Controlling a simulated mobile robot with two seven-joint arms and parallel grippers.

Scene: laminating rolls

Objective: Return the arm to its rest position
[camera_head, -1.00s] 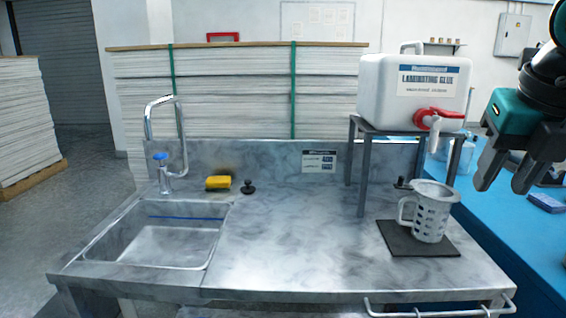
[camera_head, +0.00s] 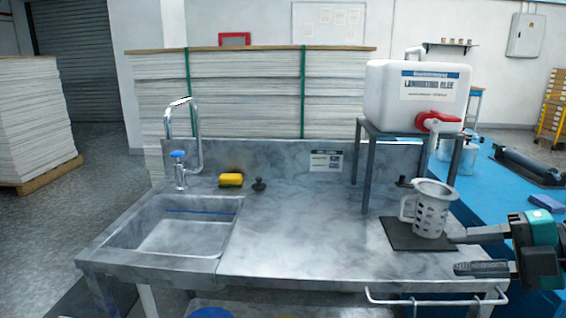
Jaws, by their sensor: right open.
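My right gripper (camera_head: 466,254) is at the lower right of the head view, in front of the counter's right end. Its two dark fingers point left and are apart with nothing between them. The grey measuring jug (camera_head: 431,212) stands upright on a dark mat (camera_head: 396,236), just behind and left of the fingers. In the picture the upper finger comes close to the jug's base; whether they touch I cannot tell. My left gripper is not in view.
A white glue container (camera_head: 386,92) with a red tap (camera_head: 436,121) stands on a metal stand (camera_head: 369,170). A sink (camera_head: 180,232), faucet (camera_head: 197,140) and yellow sponge (camera_head: 231,180) are at the left. A blue table (camera_head: 490,186) lies right. The counter's middle (camera_head: 290,230) is clear.

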